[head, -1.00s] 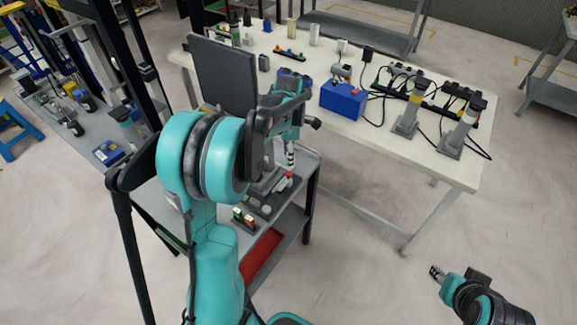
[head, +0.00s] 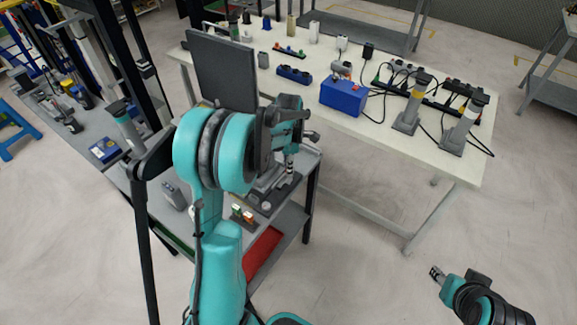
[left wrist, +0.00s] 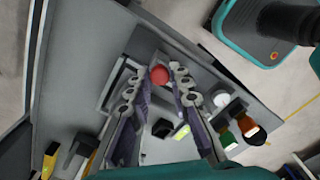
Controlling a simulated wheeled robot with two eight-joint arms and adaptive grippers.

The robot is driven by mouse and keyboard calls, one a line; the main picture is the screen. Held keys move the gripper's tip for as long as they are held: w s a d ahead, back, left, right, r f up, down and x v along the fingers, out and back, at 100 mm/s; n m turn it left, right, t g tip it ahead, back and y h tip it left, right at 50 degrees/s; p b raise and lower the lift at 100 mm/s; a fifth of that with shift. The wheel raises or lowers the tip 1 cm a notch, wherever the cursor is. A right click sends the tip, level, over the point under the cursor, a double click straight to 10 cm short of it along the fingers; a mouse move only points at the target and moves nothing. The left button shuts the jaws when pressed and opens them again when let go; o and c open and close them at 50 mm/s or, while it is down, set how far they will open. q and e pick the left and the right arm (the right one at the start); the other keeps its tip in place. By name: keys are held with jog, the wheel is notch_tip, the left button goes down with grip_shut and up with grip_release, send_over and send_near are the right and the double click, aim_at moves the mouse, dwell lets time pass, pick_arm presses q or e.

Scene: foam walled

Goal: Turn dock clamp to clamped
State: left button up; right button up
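The dock clamp (head: 268,182) is a grey fixture on a small grey cart in the head view, partly hidden by my left arm. In the left wrist view, its red ball knob (left wrist: 160,75) shows between the fingertips of my left gripper (left wrist: 161,72). The fingers are apart, with narrow gaps beside the knob; I cannot tell whether they touch it. In the head view, my left gripper (head: 290,166) points down over the clamp, and the knob is hidden. My right gripper (head: 437,273) is over bare floor at lower right, its finger opening too small to judge.
Green and orange buttons (left wrist: 240,130) and a white round button (left wrist: 221,99) sit beside the clamp. A dark upright panel (head: 222,72) stands behind my left arm. A white table (head: 400,150) with a blue box (head: 343,97) and cables stands to the right. Floor at right is clear.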

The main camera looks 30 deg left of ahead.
pick_arm(q)
jog(key=shift+m, duration=0.3)
grip_shut()
jog(key=shift+m, duration=1)
jog(key=m, duration=0.4)
jog(key=shift+m+p, duration=0.3)
jog(key=m, duration=0.3)
jog(key=shift+m, duration=2.2)
jog(key=o, duration=0.9)
grip_release()
jog(key=shift+c, duration=0.2)
